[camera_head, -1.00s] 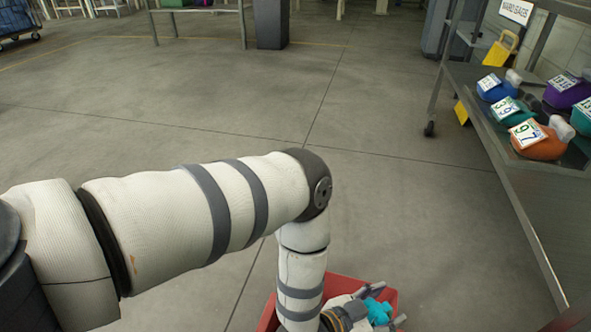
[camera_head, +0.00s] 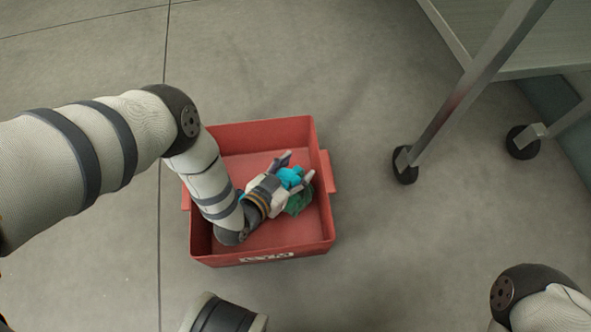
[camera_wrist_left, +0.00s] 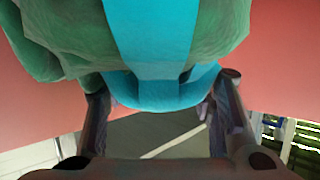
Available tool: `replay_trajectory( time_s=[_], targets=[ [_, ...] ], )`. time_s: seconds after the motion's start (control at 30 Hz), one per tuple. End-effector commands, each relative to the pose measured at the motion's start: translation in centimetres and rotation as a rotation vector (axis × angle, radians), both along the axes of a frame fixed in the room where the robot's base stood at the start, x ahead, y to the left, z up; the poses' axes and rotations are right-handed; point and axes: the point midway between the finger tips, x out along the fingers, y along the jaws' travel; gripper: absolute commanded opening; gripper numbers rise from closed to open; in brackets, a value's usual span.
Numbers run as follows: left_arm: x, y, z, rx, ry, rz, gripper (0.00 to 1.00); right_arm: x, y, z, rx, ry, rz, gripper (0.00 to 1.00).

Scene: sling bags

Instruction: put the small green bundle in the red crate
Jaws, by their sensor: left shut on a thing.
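The red crate (camera_head: 265,133) stands open on the floor, in the middle of the head view. My left gripper (camera_head: 297,172) is within the crate's outline, near its right wall, shut on the small green bundle (camera_head: 300,200). The bundle has a bright blue band, which shows between the fingers. In the left wrist view the bundle (camera_wrist_left: 225,25) fills the top, its blue band lying between the fingertips of the left gripper (camera_wrist_left: 160,92). The fingers hide part of it. I cannot tell whether it touches the crate's bottom. My right gripper is out of view.
A metal table or cart leg (camera_head: 460,100) ends in a black caster right of the crate, with another caster (camera_head: 523,141) farther right. Grey floor (camera_head: 345,60) is clear behind the crate. My right arm shows at the bottom right corner.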

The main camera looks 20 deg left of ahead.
Motion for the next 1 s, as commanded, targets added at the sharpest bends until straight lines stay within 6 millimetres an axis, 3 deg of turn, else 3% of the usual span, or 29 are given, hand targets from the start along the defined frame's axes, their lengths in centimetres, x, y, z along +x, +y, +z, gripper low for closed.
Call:
replay_trajectory(
  time_s=[0.7,0.73,0.8,1.0],
  targets=[
    [0.1,-0.1,-1.3,-0.001,-0.002,-0.001,0.14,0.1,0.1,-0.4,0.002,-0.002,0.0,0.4],
    [0.0,-0.1,-1.3,-0.001,-0.001,-0.001,0.52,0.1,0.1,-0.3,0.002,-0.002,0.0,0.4],
    [0.0,-0.1,-1.3,-0.001,-0.001,-0.001,0.68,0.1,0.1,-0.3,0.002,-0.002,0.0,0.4],
    [0.0,0.0,-1.3,-0.001,-0.001,-0.001,0.7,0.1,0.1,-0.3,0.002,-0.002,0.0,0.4]
  ],
)
